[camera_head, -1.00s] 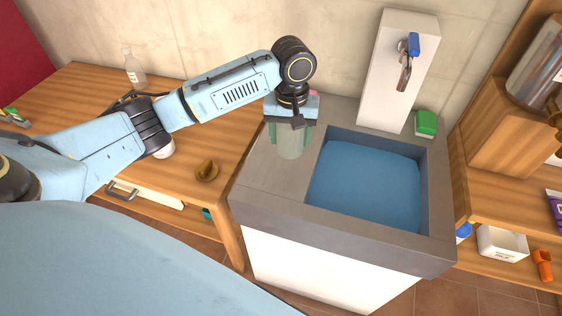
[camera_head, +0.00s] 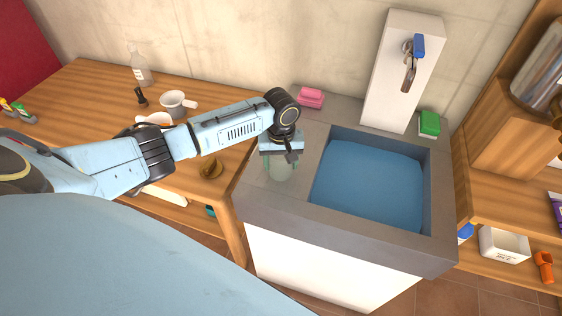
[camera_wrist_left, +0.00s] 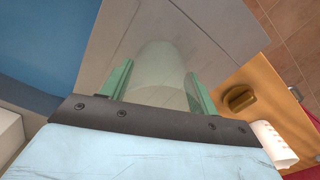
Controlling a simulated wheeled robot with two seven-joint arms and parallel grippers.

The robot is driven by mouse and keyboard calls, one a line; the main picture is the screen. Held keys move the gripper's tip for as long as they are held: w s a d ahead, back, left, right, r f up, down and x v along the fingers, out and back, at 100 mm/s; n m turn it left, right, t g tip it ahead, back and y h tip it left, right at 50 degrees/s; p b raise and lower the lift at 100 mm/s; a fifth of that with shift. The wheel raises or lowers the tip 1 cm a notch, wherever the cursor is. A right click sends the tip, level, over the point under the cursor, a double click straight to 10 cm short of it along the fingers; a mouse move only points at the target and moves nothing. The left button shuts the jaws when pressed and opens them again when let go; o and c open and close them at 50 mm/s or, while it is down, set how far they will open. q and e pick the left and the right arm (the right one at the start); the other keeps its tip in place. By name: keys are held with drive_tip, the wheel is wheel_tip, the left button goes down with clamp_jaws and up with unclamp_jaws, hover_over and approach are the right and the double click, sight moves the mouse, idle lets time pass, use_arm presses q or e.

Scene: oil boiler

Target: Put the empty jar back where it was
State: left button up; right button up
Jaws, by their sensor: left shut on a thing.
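The clear glass jar (camera_head: 281,170) is in my left gripper (camera_head: 280,163), over the grey ledge at the left of the sink. It looks empty. In the left wrist view the jar (camera_wrist_left: 165,68) stands between the two green fingers of the gripper (camera_wrist_left: 160,85). The gripper is shut on it. I cannot tell whether the jar's base touches the ledge. My right gripper is not in view.
The sink (camera_head: 370,185) holds blue water. A pink sponge (camera_head: 310,97) and a green sponge (camera_head: 429,123) lie on its rim. The wooden table (camera_head: 85,85) at left carries a bottle (camera_head: 139,68), a white cup (camera_head: 174,104) and a brown object (camera_head: 210,168).

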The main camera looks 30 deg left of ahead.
use_arm(q)
drive_tip(key=shift+f, duration=0.1)
drive_tip(key=o, duration=1.1)
wheel_tip(320, 180, up, 12)
drive_tip(key=p, duration=0.1)
drive_tip(key=shift+r, duration=0.2)
